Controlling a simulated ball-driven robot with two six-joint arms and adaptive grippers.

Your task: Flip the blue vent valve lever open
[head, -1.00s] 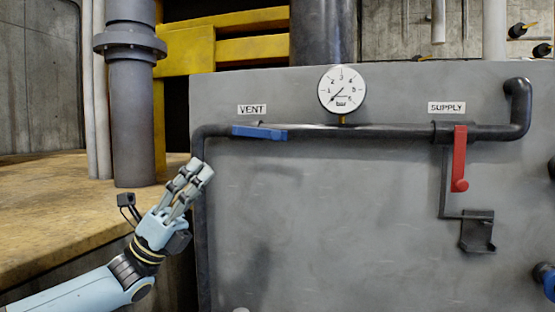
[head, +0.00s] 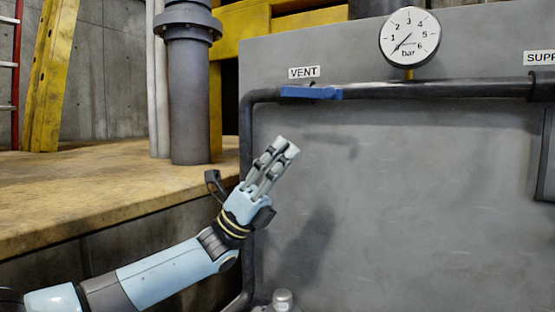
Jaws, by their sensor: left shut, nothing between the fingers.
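The blue vent lever (head: 312,92) lies horizontal along the dark pipe (head: 430,89), under the VENT label (head: 304,72) in the upper middle of the head view. My left gripper (head: 286,146) is below the lever and a little to its left, pointing up and to the right. Its fingers are shut with nothing between them, and it is apart from the lever. My right gripper is not in view.
A round pressure gauge (head: 409,38) stands above the pipe, its needle pointing low left. The grey panel (head: 420,200) is mostly clear below the pipe. A yellowish ledge (head: 90,195) and a thick grey pipe (head: 190,100) are on the left. The SUPPLY label (head: 540,58) is cut off at the right.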

